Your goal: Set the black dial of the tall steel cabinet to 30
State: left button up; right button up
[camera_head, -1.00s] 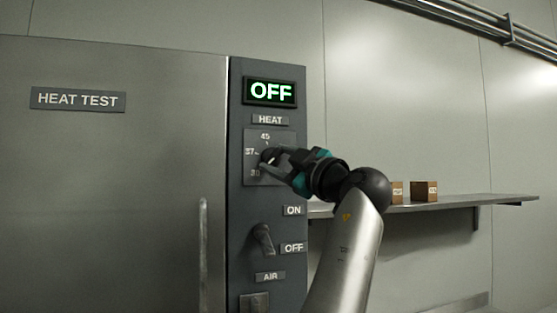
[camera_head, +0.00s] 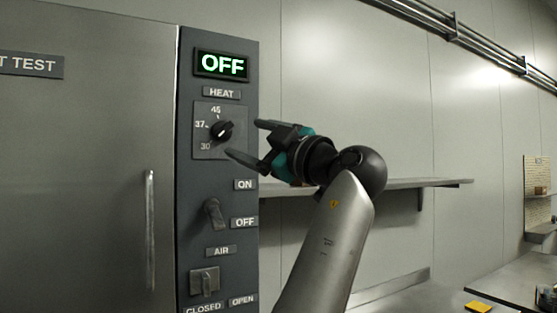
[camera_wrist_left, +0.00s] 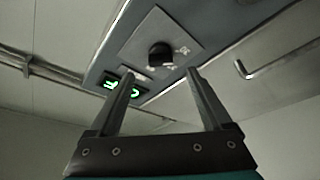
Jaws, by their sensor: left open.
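The tall steel cabinet (camera_head: 90,150) fills the left of the head view. Its black dial (camera_head: 221,130) sits on a square plate marked 45, 37 and 30. The dial's grip slants from upper right to lower left, the lower left end toward the 30 side; the exact setting is too small to tell. My left gripper (camera_head: 250,140) is open and empty, just right of the dial and apart from it. In the left wrist view the dial (camera_wrist_left: 160,53) shows whole beyond the open fingers (camera_wrist_left: 160,74). My right gripper is not in view.
The display (camera_head: 221,65) above the dial reads OFF in green. An ON/OFF lever (camera_head: 214,214) and an AIR switch (camera_head: 204,281) are below it. A vertical door handle (camera_head: 150,230) is to the left. A wall shelf (camera_head: 420,183) runs behind my arm.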

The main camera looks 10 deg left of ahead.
pick_arm(q)
jog(key=b+v, duration=0.1)
jog(key=v, duration=0.7)
jog(key=shift+b, duration=0.3)
jog(key=shift+a, duration=0.1)
